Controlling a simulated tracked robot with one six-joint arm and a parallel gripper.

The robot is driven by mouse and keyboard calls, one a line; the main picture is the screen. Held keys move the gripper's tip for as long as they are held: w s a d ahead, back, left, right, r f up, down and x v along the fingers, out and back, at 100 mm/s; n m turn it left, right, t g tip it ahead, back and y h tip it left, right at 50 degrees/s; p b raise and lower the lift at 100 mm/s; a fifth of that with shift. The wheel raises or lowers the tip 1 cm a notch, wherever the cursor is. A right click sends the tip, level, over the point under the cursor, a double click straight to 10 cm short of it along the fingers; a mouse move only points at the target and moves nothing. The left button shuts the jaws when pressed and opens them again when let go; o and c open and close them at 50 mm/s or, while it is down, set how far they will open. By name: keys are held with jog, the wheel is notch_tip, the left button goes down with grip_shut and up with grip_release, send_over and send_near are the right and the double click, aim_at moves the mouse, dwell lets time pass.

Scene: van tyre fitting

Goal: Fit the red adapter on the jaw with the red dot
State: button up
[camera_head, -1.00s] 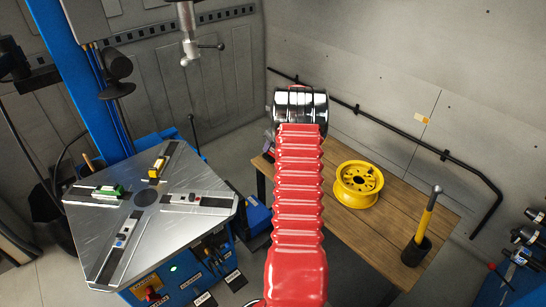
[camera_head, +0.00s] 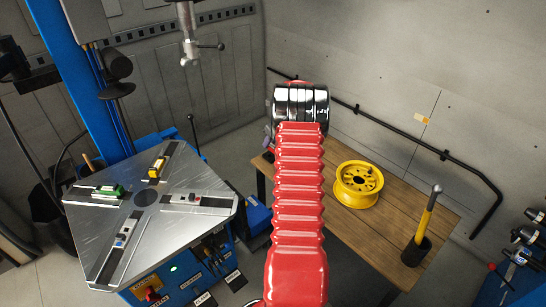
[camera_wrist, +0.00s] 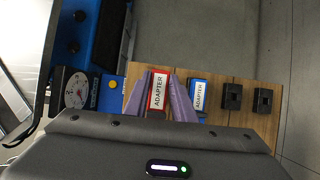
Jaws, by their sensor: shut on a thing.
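The red adapter (camera_wrist: 159,92), with a white label reading ADAPTER, is between the purple fingers of my gripper (camera_wrist: 160,76) in the wrist view. The fingers are shut on it, over the wooden bench. A green adapter (camera_head: 108,191) sits on the left jaw and a yellow one (camera_head: 157,168) on the back jaw.
A blue adapter (camera_wrist: 198,93) and two black blocks (camera_wrist: 232,95) (camera_wrist: 263,100) stand right of the red one. The mount head (camera_head: 190,45) hangs above the table.

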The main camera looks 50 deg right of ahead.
jog(key=shift+r, duration=0.1)
jog(key=w+a+n+g+y, duration=0.1)
jog(key=w+a+n, duration=0.3)
jog(key=a, duration=0.6)
jog(key=w+a+r+n+g+y, duration=0.1)
jog(key=w+a+n+g+y, duration=0.1)
jog(key=a+n, duration=0.6)
jog(key=w+a+r+n+g+y, duration=0.1)
jog(key=w+a+n+y, duration=0.3)
jog(key=a, duration=0.9)
jog(key=shift+w+a+n, duration=0.35)
jog(key=shift+w+n, duration=0.5)
jog(key=shift+n, duration=0.25)
jog(key=s+a+r+n+g+h, duration=0.2)
jog(key=a+n, duration=0.4)
jog(key=a, duration=0.3)
jog(key=s+a+r+n+g+h, duration=0.1)
jog(key=s+a+r+n+g, duration=0.1)
jog(key=a+n, duration=0.5)
jog(key=s+a+r+n+g+h, duration=0.2)
jog(key=a+n, duration=0.5)
jog(key=a, duration=0.5)
jog(key=shift+r+g+h, duration=0.3)
jog(key=shift+r+g, duration=0.3)
jog(key=shift+g, duration=0.1)
jog(key=shift+s, duration=0.25)
